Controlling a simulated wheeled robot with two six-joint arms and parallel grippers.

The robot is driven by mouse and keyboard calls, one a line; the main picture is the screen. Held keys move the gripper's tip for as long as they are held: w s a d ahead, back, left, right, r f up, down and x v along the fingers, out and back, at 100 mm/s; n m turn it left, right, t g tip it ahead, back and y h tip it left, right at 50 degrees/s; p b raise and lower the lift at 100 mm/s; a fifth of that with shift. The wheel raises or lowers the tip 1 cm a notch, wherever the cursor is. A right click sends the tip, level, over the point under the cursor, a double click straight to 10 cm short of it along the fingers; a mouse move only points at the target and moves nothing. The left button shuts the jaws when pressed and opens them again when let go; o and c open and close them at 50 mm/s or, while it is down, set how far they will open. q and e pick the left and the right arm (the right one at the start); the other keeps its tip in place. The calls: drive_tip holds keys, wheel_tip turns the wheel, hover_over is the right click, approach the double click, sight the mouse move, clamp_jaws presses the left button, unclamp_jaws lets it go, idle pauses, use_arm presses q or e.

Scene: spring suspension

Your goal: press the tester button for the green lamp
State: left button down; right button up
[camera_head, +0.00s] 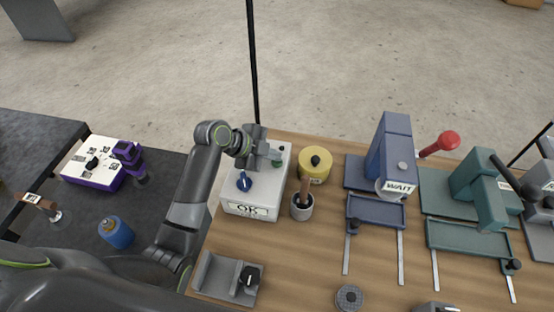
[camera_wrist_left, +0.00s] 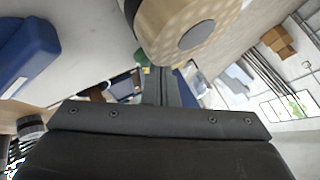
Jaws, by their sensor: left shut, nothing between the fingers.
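The white tester box (camera_head: 275,187) stands at the left back of the wooden bench in the head view, with an OK label (camera_head: 247,210) on its front. A blue knob (camera_head: 244,181) sits on its top at the left. A small green part (camera_head: 277,158) shows on its top at the right; I cannot tell if it is the lamp or a button. My left gripper (camera_head: 272,153) is shut and empty over the box's back, close to the green part. Its fingers (camera_wrist_left: 157,85) also show in the left wrist view. Contact cannot be told. My right gripper is out of view.
A yellow cylinder (camera_head: 316,168) and a cup with a wooden handle (camera_head: 302,204) stand right of the box. A blue WAIT press (camera_head: 390,155) and a green press (camera_head: 480,190) are further right. A grey tray (camera_head: 218,279) lies in front.

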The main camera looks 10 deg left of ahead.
sight(273, 162)
use_arm(q)
drive_tip(key=shift+f, duration=0.2)
idle(0.3)
drive_tip(key=shift+r, duration=0.15)
drive_tip(key=shift+r+p, duration=0.75)
drive_tip(key=shift+r, duration=0.05)
wheel_tip(273, 162, up, 5)
drive_tip(key=p, duration=0.4)
idle(0.6)
